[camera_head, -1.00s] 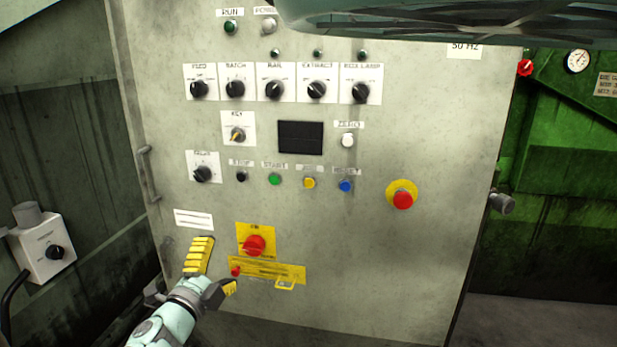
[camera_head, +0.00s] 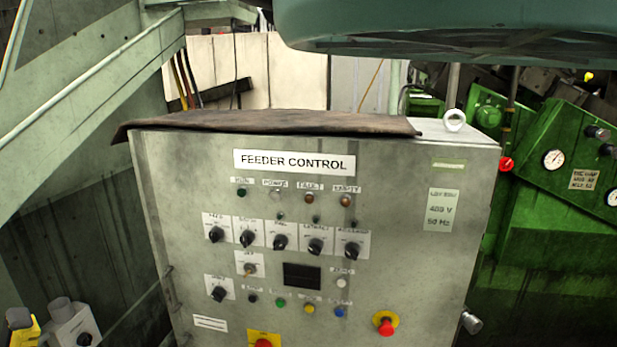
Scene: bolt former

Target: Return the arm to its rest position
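My gripper is not clearly visible in the head view. At the bottom left corner a yellow piece with a dark rounded top (camera_head: 20,325) is cut off by the frame edge; I cannot tell whether it belongs to my gripper. No arm link shows in front of the grey feeder control cabinet (camera_head: 400,245). The cabinet's lower part, with the red button on a yellow plate (camera_head: 263,341), is cut off by the bottom edge.
Knobs, buttons and a dark display (camera_head: 302,275) cover the cabinet front. A red emergency stop (camera_head: 386,326) sits at its lower right. A brown cloth (camera_head: 270,122) lies on top. Green machinery (camera_head: 550,225) stands right. A small white box (camera_head: 78,328) stands lower left.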

